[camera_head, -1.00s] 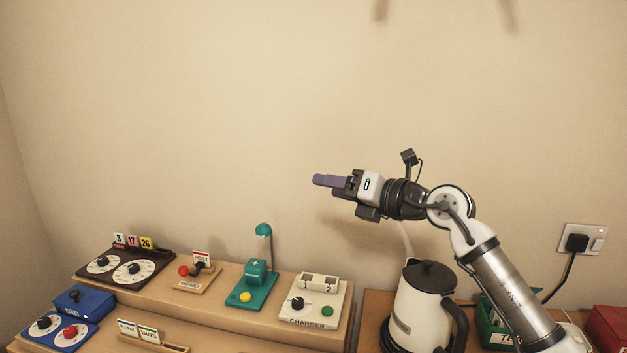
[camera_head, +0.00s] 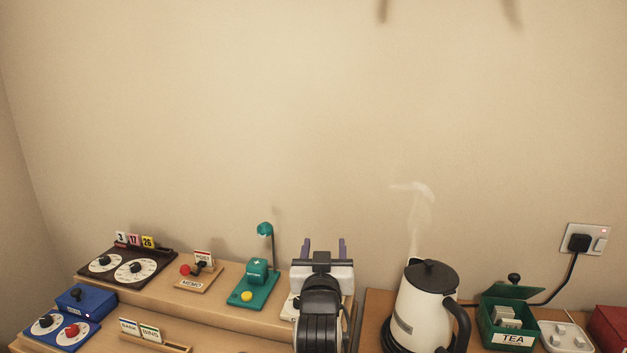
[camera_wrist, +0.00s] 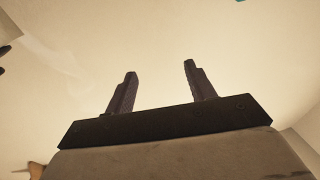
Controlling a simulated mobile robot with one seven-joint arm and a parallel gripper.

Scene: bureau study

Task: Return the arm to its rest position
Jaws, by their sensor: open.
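My gripper (camera_head: 324,247) is in the lower middle of the head view, pointing up and away, with its two purple fingers apart. It stands in front of the right end of the wooden desk shelf and hides most of the charger (camera_head: 288,308) there. In the wrist view the two fingers (camera_wrist: 160,75) stand wide apart with nothing between them. Behind them is only pale, plain surface.
A steaming white kettle (camera_head: 423,305) stands to the right of my arm. Beyond it are an open green tea box (camera_head: 507,338) and a wall socket (camera_head: 587,240). A teal lamp device (camera_head: 255,280) and several dial panels (camera_head: 128,266) stand left. The wall above is bare.

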